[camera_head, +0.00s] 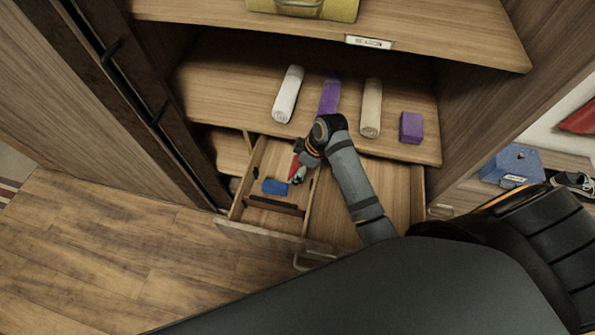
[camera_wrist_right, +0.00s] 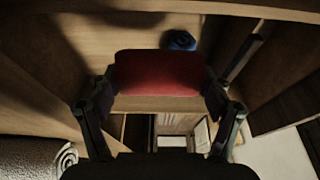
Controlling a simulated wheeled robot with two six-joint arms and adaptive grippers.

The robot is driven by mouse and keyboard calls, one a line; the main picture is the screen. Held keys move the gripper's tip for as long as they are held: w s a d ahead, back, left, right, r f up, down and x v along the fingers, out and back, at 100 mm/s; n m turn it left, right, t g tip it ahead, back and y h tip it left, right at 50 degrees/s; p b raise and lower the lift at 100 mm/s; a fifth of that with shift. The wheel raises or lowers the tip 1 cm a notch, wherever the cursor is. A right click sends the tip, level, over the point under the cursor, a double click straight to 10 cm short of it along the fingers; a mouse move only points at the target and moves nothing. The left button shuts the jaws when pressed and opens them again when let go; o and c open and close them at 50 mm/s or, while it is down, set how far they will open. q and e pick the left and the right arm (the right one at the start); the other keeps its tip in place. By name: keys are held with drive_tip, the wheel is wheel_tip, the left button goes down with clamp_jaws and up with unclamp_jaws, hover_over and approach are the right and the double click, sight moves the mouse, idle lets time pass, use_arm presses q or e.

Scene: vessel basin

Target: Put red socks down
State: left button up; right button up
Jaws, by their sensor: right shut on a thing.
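The red socks (camera_wrist_right: 160,73) are a folded red bundle between the two fingers of my right gripper (camera_wrist_right: 158,95), which is shut on them. In the head view the red socks (camera_head: 295,167) show as a small red patch beside my right gripper (camera_head: 299,176), inside the open drawer (camera_head: 238,203). A blue folded item (camera_head: 274,187) lies in the drawer just left of the gripper. It also shows as a blue bundle in the wrist view (camera_wrist_right: 179,40). I cannot tell whether the red socks touch the drawer floor. My left gripper is not in view.
Above the drawer, a shelf holds a white roll (camera_head: 288,94), a purple roll (camera_head: 329,96), a beige roll (camera_head: 371,108) and a purple block (camera_head: 411,127). A dark divider (camera_head: 274,205) crosses the drawer. A blue box (camera_head: 512,165) stands at the right.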

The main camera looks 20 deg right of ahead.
drive_tip(key=shift+w+f, duration=0.1)
drive_tip(key=shift+f, duration=1.6)
drive_tip(key=shift+f, duration=0.25)
drive_tip(key=shift+f, duration=0.35)
drive_tip(key=o, duration=1)
drive_tip(key=shift+r, duration=0.1)
drive_tip(key=shift+r, duration=0.4)
drive_tip(key=v, duration=1.2)
drive_tip(key=shift+r+p, duration=0.15)
drive_tip(key=shift+p, duration=0.25)
